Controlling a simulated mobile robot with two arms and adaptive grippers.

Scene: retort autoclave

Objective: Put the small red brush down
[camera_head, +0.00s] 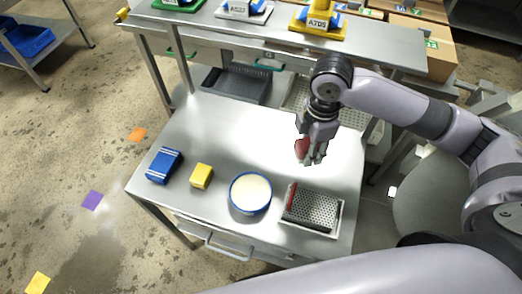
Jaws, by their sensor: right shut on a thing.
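The small red brush (301,148) is in my right gripper (312,158), which is shut on it. The gripper points down over the right part of the steel table (240,126). Its fingers cover part of the brush. I cannot tell whether the brush touches the table top. My left gripper is not in view.
On the table stand a blue pack (164,166), a yellow block (202,176), a blue-rimmed round tub (250,194) and a perforated metal tray (313,212) with a red strip at its left side. A shelf (270,38) rises behind. The table's middle is clear.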

